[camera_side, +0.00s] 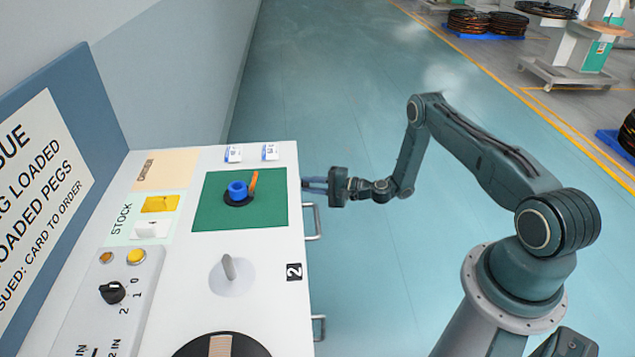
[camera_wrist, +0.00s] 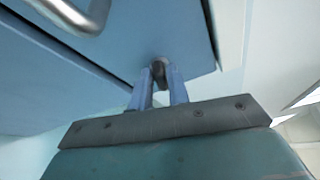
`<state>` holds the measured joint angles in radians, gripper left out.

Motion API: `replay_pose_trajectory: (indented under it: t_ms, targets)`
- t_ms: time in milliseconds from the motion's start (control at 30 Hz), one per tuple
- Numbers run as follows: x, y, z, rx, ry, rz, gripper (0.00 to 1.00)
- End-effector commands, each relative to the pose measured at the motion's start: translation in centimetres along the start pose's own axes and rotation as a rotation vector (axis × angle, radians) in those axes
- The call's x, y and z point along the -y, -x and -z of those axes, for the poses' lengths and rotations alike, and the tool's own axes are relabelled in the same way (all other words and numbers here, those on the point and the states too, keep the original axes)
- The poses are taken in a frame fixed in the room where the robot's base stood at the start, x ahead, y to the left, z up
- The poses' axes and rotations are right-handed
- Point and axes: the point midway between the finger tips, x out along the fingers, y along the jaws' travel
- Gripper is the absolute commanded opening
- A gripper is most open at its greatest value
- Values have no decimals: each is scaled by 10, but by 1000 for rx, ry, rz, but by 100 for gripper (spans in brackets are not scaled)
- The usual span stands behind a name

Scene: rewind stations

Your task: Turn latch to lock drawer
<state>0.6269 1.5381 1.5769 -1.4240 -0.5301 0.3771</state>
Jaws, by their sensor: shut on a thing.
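My gripper (camera_side: 313,184) is at the front face of the white bench, below its top edge. In the wrist view its two blue fingers (camera_wrist: 160,88) are closed on a small dark latch (camera_wrist: 161,70) on the blue front. The fingers cover part of the latch, so its exact angle is hard to tell. In the side view the bench top hides the latch. The drawer's metal handle (camera_wrist: 80,14) shows at upper left in the wrist view. A handle (camera_side: 314,221) also shows beside the bench edge in the side view. No drawer visibly juts out.
A second handle (camera_side: 320,327) sticks out nearer the camera. On the bench top are a green mat (camera_side: 212,212) with a blue peg part (camera_side: 237,190), a grey knob (camera_side: 229,268) and a black selector (camera_side: 112,293). The floor beside the bench is clear.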

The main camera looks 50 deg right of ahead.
Motion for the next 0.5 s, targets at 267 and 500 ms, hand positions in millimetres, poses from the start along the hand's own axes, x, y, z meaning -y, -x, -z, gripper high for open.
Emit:
replay_pose_trajectory:
  t_ms: [267, 500]
  targets:
    - [0, -4, -1, 2, 57, 17, 0]
    - [0, -4, -1, 2, 58, 18, 0]
